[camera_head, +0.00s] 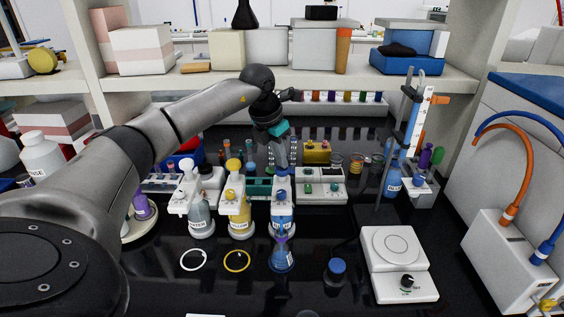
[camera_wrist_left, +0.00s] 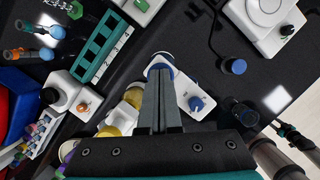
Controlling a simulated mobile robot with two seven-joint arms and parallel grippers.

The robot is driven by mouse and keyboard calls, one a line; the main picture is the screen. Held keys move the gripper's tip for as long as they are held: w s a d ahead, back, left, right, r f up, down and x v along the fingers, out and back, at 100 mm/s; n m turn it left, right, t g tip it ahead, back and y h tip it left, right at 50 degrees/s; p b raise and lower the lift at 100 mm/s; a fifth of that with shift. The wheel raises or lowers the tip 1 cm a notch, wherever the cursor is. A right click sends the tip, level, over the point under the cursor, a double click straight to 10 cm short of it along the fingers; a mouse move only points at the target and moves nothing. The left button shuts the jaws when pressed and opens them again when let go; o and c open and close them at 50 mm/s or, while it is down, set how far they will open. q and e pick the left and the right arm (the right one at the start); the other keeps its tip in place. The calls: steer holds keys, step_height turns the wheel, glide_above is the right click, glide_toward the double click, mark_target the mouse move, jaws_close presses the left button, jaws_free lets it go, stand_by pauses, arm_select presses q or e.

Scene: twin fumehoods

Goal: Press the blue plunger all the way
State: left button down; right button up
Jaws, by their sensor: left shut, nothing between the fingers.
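The blue dispenser bottle (camera_head: 282,222) is the right one of three dispensers with white pump heads. Its blue plunger (camera_head: 281,171) is on top, right below my left gripper (camera_head: 281,163). In the left wrist view the shut fingers of my left gripper (camera_wrist_left: 160,72) point at the blue plunger (camera_wrist_left: 158,58) and hide most of it. They hold nothing; I cannot tell whether they touch it. A blue knob (camera_wrist_left: 196,104) shows on the white head beside the fingers. A flask (camera_head: 282,258) stands in front of the blue bottle.
The yellow dispenser (camera_head: 239,222) and the white-topped dispenser (camera_head: 200,215) stand to the left. A white ring (camera_head: 194,260) and a yellow ring (camera_head: 236,261) mark the black bench. A blue-capped jar (camera_head: 335,270) and a white balance (camera_head: 400,285) are at the right.

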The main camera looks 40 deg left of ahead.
arm_select(q)
steer(key=shift+r+p, duration=1.3)
steer(key=shift+p, duration=0.05)
steer(key=shift+s+f, duration=0.1)
